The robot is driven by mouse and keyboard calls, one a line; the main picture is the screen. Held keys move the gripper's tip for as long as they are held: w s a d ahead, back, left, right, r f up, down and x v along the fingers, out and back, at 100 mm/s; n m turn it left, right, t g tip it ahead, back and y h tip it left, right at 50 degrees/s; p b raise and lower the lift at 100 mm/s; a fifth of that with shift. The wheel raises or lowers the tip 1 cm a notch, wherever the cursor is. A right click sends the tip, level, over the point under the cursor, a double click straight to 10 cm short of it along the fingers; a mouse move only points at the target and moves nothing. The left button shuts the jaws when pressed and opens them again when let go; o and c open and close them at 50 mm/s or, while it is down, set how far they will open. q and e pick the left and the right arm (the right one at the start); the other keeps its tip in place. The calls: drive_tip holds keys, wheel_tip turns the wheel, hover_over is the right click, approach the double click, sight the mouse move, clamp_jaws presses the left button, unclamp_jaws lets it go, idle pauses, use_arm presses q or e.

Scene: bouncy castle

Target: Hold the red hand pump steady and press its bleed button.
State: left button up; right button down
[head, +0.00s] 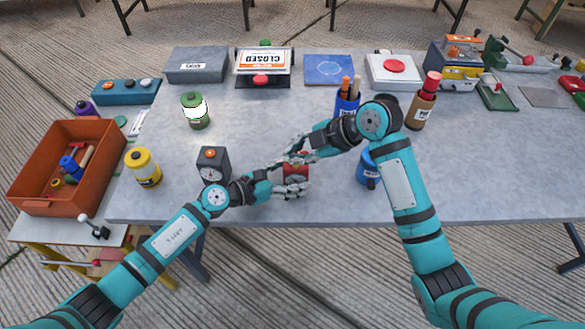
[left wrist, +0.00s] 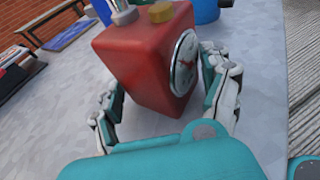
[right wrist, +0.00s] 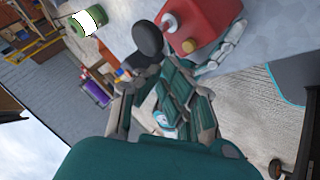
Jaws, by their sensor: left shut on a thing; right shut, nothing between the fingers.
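The red hand pump (head: 295,171) stands near the table's front edge. In the left wrist view the pump (left wrist: 145,62) shows a round dial on one side, with a brass knob (left wrist: 160,12) and a grey cap on top. My left gripper (head: 291,178) is shut around the pump, one finger on each side. My right gripper (head: 274,167) is shut and empty, its fingers close above the pump's top left in the head view. In the right wrist view its fingertips (right wrist: 172,72) lie just below the brass knob (right wrist: 190,45) and grey cap (right wrist: 169,22). Contact cannot be told.
A dark gauge box (head: 213,165) and a yellow can (head: 143,167) stand left of the pump. A blue mug (head: 367,172) is to the right, a blue pen cup (head: 347,104) behind. A green can (head: 195,110) stands further back. An orange crate (head: 40,190) is at left.

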sight(295, 167)
drive_tip(key=shift+f, duration=0.75)
idle(0.9)
drive_tip(key=shift+f, duration=0.4)
drive_tip(key=shift+r, duration=0.1)
idle(0.4)
drive_tip(key=shift+r, duration=0.35)
wheel_tip(295, 167, up, 6)
idle(0.7)
